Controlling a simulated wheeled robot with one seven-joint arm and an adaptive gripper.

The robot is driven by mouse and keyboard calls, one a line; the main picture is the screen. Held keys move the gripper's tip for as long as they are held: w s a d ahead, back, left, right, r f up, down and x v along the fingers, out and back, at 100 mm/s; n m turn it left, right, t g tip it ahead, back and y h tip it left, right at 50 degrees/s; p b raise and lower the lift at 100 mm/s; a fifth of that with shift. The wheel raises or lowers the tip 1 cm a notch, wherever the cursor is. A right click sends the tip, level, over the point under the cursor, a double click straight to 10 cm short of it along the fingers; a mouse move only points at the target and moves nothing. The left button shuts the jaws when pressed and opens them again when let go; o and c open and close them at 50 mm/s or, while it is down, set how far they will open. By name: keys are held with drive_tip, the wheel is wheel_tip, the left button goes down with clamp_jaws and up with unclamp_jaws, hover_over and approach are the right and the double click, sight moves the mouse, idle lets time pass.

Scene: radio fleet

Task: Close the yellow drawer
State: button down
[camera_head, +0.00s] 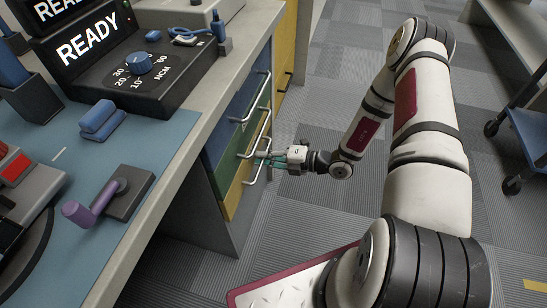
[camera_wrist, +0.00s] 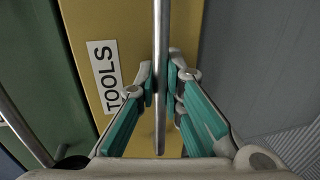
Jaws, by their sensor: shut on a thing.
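The yellow drawer (camera_head: 233,197) is the lowest front in the bench's drawer stack, under a green one and a blue one. In the wrist view its yellow front (camera_wrist: 115,25) carries a white label (camera_wrist: 104,76) reading TOOLS. Its metal bar handle (camera_wrist: 160,25) runs between my fingers. My gripper (camera_head: 264,158) is at this handle, and in the wrist view its teal-padded fingers (camera_wrist: 161,78) are shut on the bar from both sides. I cannot tell how far the drawer stands out from the stack.
The green drawer (camera_head: 223,169) and blue drawer (camera_head: 216,142) have similar handles. The workbench (camera_head: 150,215) above holds a READY display (camera_head: 88,45), a dial box and a purple lever (camera_head: 92,203). A blue wheeled cart (camera_head: 530,130) stands far right. Open carpet (camera_head: 330,85) lies behind my arm.

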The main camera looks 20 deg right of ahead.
drive_tip(key=shift+w+a, duration=0.1)
drive_tip(key=shift+a, duration=0.05)
drive_tip(key=c, duration=2)
unclamp_jaws()
drive_tip(key=shift+o, duration=0.2)
drive_tip(key=shift+a, duration=0.1)
drive_tip(key=v, duration=1.2)
